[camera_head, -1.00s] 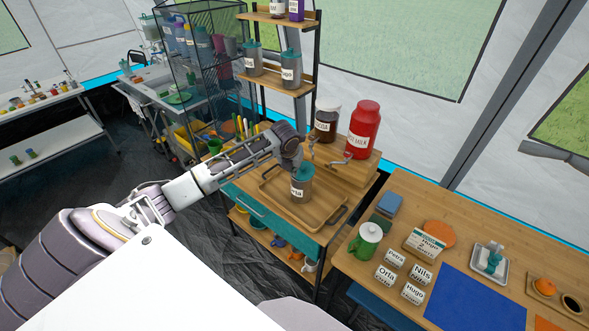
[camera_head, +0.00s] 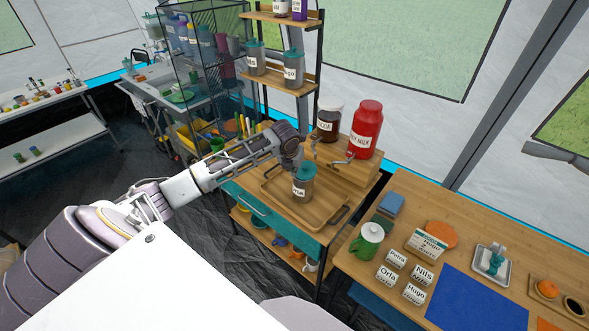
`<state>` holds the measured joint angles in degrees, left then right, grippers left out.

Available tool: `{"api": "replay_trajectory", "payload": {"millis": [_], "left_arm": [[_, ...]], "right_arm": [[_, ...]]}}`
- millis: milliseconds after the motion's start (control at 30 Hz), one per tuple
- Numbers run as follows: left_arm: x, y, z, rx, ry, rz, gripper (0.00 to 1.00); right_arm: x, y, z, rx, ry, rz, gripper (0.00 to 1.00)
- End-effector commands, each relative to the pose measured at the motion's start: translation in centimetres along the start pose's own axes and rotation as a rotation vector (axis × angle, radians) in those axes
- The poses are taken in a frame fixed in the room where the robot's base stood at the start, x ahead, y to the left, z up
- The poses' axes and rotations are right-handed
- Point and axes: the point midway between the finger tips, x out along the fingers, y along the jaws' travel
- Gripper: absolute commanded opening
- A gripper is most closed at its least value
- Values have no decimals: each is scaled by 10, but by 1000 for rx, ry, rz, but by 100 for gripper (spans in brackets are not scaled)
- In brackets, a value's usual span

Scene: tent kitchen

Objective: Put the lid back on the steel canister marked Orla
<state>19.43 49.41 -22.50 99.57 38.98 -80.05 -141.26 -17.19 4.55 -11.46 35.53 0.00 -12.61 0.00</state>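The grey steel canister (camera_head: 302,189) stands upright on the wooden tray (camera_head: 270,194) in the head view. Its white label is small and partly unclear but appears to read Orla. The teal lid (camera_head: 306,171) is at the canister's top; I cannot tell whether it is fully seated. My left gripper (camera_head: 297,164) reaches in from the left, right at the lid's upper left side. Its fingertips are too small and partly hidden to show whether they grip the lid. My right gripper is out of view.
A cocoa jar (camera_head: 328,123) and red milk canister (camera_head: 366,130) stand on a riser behind the tray. Similar lidded canisters (camera_head: 293,68) stand on the shelf above. The right table holds a green mug (camera_head: 366,245), name cards (camera_head: 387,275) and a blue mat (camera_head: 470,296).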

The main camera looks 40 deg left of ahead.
Motion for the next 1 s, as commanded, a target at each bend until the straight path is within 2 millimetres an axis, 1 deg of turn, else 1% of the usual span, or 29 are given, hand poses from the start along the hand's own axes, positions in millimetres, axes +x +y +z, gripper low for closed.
{"api": "replay_trajectory", "payload": {"millis": [133,300,333,533,567,700,733,1000], "left_arm": [[0,0,0,0,0,0,0],[0,0,0,0,0,0,21],[0,0,0,0,0,0,23],[0,0,0,0,0,0,23],[0,0,0,0,0,0,25],[0,0,0,0,0,0,43],[0,0,0,0,0,0,45],[0,0,0,0,0,0,45]], "right_arm": [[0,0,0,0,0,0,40],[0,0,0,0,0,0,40],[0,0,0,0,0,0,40],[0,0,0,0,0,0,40],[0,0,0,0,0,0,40],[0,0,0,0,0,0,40],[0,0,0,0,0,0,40],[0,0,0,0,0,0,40]]}}
